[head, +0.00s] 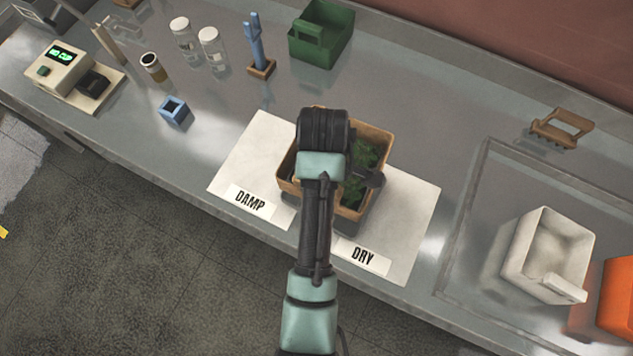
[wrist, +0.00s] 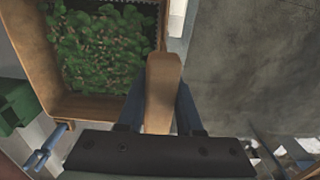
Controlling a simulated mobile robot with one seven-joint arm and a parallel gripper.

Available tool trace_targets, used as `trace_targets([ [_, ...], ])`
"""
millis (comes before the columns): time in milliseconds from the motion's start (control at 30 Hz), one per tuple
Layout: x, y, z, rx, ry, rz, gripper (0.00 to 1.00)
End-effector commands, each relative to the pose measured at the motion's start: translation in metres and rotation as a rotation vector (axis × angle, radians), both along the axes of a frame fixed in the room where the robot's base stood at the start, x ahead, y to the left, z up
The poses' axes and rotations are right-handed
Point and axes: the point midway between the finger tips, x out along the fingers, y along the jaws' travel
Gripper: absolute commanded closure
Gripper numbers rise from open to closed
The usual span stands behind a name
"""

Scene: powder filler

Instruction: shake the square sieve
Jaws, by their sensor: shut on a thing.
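The square sieve (head: 287,187) is a light wooden frame with green leafy bits (head: 362,155) inside, over the white sheet with DAMP and DRY labels. My arm covers part of it in the head view, and my fingers are hidden there. In the wrist view the sieve (wrist: 30,50) fills the upper left, with the leaves on its mesh. My gripper (wrist: 162,100) is shut on the sieve's wooden handle (wrist: 163,72), with a blue finger on each side. A dark shadow shows beside the sieve; I cannot tell its exact height above the sheet.
A scale (head: 72,76), a blue square cup (head: 174,110), jars (head: 184,38) and a brush in a stand (head: 256,50) are at the left. A green bin (head: 322,35) stands behind. A wooden rack (head: 560,128), white bin (head: 545,255) and orange bin (head: 618,295) are at the right.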

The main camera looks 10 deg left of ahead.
Motion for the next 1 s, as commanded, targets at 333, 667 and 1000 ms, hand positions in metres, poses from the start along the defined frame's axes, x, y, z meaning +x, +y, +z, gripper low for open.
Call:
trace_targets([
  [333, 0.001, 0.000, 0.001, 0.000, -0.003, -0.003, 1.00],
  [667, 0.001, 0.022, 0.001, 0.001, -0.004, 0.004, 1.00],
  [1000, 0.001, -0.007, 0.001, 0.000, -0.003, 0.003, 1.00],
])
